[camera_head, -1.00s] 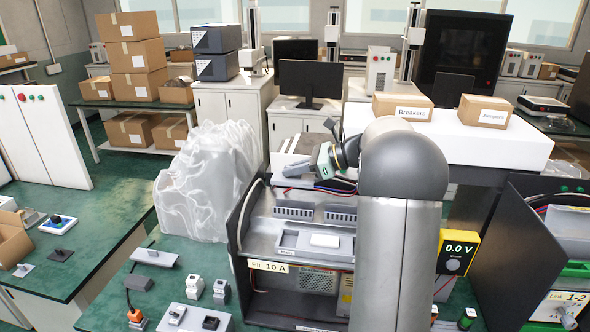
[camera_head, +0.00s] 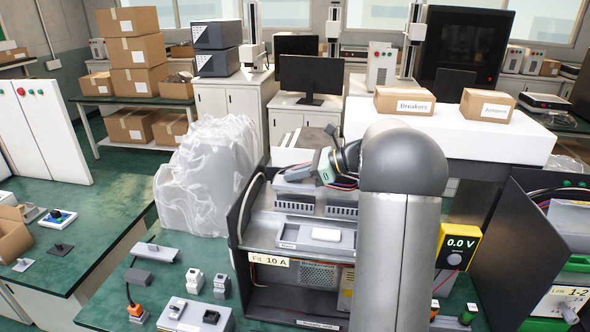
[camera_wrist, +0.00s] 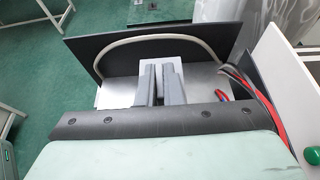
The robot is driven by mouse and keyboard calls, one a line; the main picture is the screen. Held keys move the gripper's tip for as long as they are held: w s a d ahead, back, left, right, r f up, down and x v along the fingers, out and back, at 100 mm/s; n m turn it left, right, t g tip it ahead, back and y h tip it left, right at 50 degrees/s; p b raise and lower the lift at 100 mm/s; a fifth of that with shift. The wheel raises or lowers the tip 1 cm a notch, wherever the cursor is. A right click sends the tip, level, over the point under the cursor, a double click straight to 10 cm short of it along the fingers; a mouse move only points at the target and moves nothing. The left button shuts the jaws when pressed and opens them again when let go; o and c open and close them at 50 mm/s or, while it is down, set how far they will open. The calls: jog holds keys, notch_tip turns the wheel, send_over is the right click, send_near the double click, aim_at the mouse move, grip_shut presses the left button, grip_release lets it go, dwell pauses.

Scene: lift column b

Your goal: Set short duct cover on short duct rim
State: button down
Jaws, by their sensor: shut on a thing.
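My gripper (camera_head: 300,175) is inside the open grey cabinet, above the left slotted duct. In the wrist view, its two dark fingers (camera_wrist: 160,84) are close together around a narrow pale grey piece (camera_wrist: 159,70), which appears to be part of the short duct cover. A grey edge (camera_head: 294,188) shows just above the left slotted duct (camera_head: 293,202); I cannot tell whether the cover touches the rim. A second slotted duct (camera_head: 342,208) stands to the right. My arm hides part of the cabinet.
A black cabinet wall (camera_head: 252,205) stands close left of the gripper. Cables (camera_wrist: 240,82) run at the right in the wrist view. A grey bar with a knob (camera_head: 155,252) lies on the green bench, with small modules (camera_head: 194,279) nearby. Crumpled clear plastic (camera_head: 205,175) stands left.

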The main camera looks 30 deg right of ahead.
aim_at(295, 189)
jog(key=shift+f+b, duration=0.5)
jog(key=shift+f, duration=0.85)
jog(key=shift+r+p, duration=0.1)
jog(key=shift+p, duration=0.7)
dwell(0.5)
jog(key=shift+f+b, duration=0.65)
jog(key=shift+f, duration=0.6)
jog(key=c, duration=1.5)
grip_release()
jog(key=b+v, duration=0.2)
jog(key=v, duration=1.5)
jog(key=shift+s+d, duration=0.2)
jog(key=shift+a, duration=0.15)
